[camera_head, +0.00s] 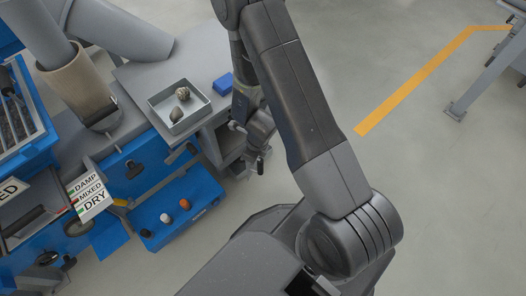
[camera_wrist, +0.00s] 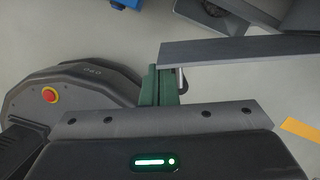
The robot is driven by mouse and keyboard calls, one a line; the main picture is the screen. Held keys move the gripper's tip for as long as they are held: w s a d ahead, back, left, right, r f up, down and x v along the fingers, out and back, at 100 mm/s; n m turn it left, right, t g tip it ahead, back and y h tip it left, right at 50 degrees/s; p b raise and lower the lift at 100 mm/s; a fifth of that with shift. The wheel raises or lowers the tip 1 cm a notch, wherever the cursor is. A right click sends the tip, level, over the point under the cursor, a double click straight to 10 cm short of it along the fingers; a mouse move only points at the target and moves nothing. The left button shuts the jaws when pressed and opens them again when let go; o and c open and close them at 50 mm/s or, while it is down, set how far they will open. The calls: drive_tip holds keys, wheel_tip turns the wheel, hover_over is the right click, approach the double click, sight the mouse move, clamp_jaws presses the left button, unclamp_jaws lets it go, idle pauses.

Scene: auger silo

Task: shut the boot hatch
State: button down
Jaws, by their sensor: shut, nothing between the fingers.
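The blue auger machine (camera_head: 128,180) stands at the left in the head view. A small blue flap (camera_head: 108,238) hangs out at an angle at its lower front, below the label cards; I cannot tell for sure whether it is the boot hatch. A blue panel with a black knob (camera_head: 135,170) is above and to its right. My gripper (camera_head: 260,170) is shut and empty, pointing down beside the grey bench, well to the right of the flap and apart from the machine. The wrist view shows mostly my own base and floor, not the hatch.
A grey tray (camera_head: 152,106) with brown lumps sits on the grey bench (camera_head: 128,78), with a blue block (camera_head: 222,84) near it. A blue box with three knobs (camera_head: 196,205) stands low in front. Label cards (camera_head: 90,198) read damp, mixed, dry.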

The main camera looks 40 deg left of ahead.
drive_tip(key=shift+s+a+m+p, duration=0.25)
drive_tip(key=shift+a+p, duration=0.15)
drive_tip(key=shift+a, duration=0.15)
drive_tip(key=shift+s+a+m+p, duration=0.25)
drive_tip(key=shift+a+p, duration=0.1)
drive_tip(key=shift+a, duration=0.2)
drive_tip(key=shift+w, duration=0.1)
